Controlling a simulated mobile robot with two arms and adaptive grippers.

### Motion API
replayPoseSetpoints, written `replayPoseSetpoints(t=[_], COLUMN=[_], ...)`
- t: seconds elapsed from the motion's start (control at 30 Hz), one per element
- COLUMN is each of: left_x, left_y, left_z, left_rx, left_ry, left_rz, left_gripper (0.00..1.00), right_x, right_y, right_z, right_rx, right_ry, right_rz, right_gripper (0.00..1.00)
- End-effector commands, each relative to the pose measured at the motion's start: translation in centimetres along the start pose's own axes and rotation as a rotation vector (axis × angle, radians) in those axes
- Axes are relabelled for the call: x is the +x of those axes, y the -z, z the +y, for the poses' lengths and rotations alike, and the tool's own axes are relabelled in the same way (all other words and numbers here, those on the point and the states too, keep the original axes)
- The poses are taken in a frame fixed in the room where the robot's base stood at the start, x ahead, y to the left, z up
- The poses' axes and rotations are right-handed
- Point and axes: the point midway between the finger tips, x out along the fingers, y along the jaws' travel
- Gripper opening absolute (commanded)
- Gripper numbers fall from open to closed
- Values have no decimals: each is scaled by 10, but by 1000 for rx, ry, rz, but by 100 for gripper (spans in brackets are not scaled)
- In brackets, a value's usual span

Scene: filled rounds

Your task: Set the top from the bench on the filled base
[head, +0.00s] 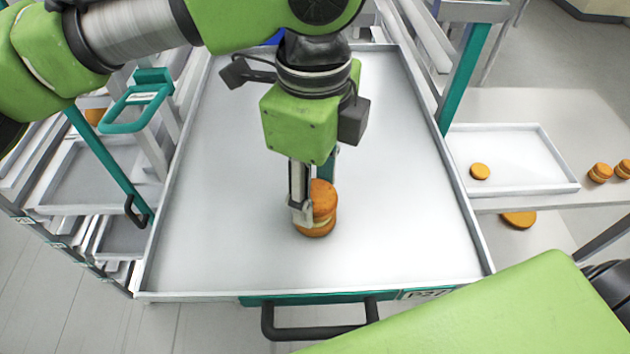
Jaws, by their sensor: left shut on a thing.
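My left gripper (314,203) points down over the middle of the large grey tray (230,240) and is shut on the orange-brown top (323,193). Directly under the top is the filled base (317,231), a similar orange-brown round with a pale cream layer showing at its upper edge. The top and base look stacked, slightly uneven; whether they fully touch is hard to tell behind the finger. One finger covers the left side of the stack. My right gripper is not in view.
A white tray (515,185) on the right bench (585,130) holds one plain round (480,172). Filled rounds (600,173) stand right of it. Another round (519,219) lies lower down. The large tray is otherwise clear, with raised rims and a black front handle (318,333).

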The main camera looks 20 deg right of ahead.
Motion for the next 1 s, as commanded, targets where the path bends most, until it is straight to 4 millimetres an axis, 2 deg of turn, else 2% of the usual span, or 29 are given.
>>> replayPoseSetpoints(t=[1.0], left_x=[7], left_y=[0], left_z=[0], left_rx=[0], left_ry=[0], left_rz=[0], left_gripper=[32], right_x=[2], right_y=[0], right_z=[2], right_rx=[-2], right_ry=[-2], right_rz=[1], right_gripper=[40])
